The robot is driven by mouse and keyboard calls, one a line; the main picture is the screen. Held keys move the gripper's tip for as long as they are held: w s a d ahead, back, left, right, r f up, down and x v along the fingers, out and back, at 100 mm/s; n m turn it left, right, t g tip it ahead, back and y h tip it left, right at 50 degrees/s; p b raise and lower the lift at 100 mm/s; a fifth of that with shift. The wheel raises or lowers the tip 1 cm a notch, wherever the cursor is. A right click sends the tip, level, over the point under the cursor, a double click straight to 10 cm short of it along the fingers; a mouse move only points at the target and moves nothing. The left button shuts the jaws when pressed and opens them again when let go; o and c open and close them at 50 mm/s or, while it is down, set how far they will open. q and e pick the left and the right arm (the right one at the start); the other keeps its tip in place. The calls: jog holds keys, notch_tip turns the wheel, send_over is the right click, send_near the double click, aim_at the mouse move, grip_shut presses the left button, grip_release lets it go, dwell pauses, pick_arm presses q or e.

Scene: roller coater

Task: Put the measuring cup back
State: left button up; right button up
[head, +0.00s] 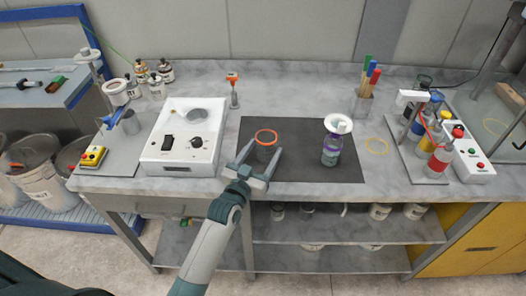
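The measuring cup (266,147) is a grey, see-through cup with an orange rim, upright at the left part of the dark mat (300,172) in the head view. My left gripper (265,149) reaches in from the front with its two fingers spread, one on each side of the cup. The fingers hide part of the cup's lower body, and I cannot make out contact. My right gripper is not in view.
A white control box (182,140) is left of the mat. The mat's middle is clear.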

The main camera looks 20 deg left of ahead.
pick_arm(q)
jog(key=shift+r, duration=0.15)
jog(key=shift+s, duration=0.1)
jog(key=shift+s, duration=0.3)
jog(key=s+b, duration=0.1)
jog(key=s, duration=0.5)
jog(key=s+a+b, duration=0.1)
jog(key=s, duration=0.3)
jog(key=shift+a+b, duration=0.1)
jog(key=shift+b, duration=0.2)
jog(key=shift+s, duration=0.6)
dwell(0.6)
